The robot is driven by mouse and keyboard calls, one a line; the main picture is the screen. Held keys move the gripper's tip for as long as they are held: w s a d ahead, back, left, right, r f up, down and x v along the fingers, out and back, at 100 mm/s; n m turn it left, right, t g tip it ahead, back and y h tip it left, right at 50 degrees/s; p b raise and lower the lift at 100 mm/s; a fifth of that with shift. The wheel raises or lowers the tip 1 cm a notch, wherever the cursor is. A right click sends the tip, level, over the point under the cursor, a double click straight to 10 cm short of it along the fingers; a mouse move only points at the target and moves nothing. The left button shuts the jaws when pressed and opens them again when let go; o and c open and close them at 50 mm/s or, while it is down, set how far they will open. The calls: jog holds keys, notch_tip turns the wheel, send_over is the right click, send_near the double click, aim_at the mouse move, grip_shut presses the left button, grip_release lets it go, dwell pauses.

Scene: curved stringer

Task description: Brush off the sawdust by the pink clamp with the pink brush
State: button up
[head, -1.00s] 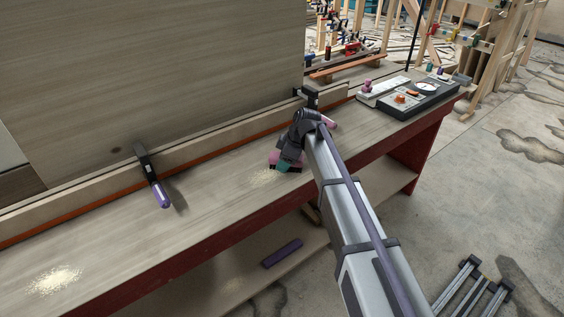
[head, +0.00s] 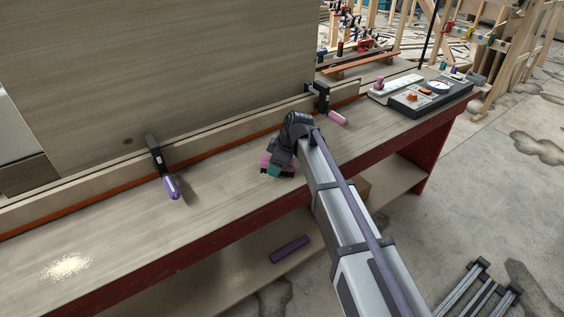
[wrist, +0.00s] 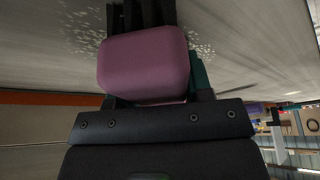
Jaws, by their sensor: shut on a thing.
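My gripper (head: 277,167) is shut on the pink brush (head: 266,160) and holds it low at the bench top, left of the pink clamp. In the wrist view the brush's pink block (wrist: 145,65) fills the middle, with dark parts beyond it. Pale sawdust specks (wrist: 203,46) lie on the wood on both sides of the brush there. I cannot tell whether the bristles touch the wood.
A purple clamp (head: 170,186) sits on the rail farther left, with another sawdust patch (head: 66,267) on the bench (head: 215,200) at front left. A black tool tray (head: 432,95) and a pale case (head: 394,86) stand at the right end. The bench between the clamps is mostly clear.

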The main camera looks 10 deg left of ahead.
aim_at(267, 161)
jog(key=shift+s+a, duration=1.1)
jog(key=shift+a, duration=0.25)
jog(key=shift+s+a, duration=1.05)
jog(key=shift+s, duration=0.15)
jog(key=shift+w+a, duration=0.5)
jog(key=shift+a, duration=0.05)
jog(key=shift+w+d+r, duration=0.1)
jog(key=shift+w+d, duration=1.1)
jog(key=shift+d, duration=0.15)
jog(key=shift+w+d, duration=1)
jog(key=shift+d, duration=0.1)
jog(key=shift+w+d, duration=2.45)
jog(key=shift+d, duration=0.2)
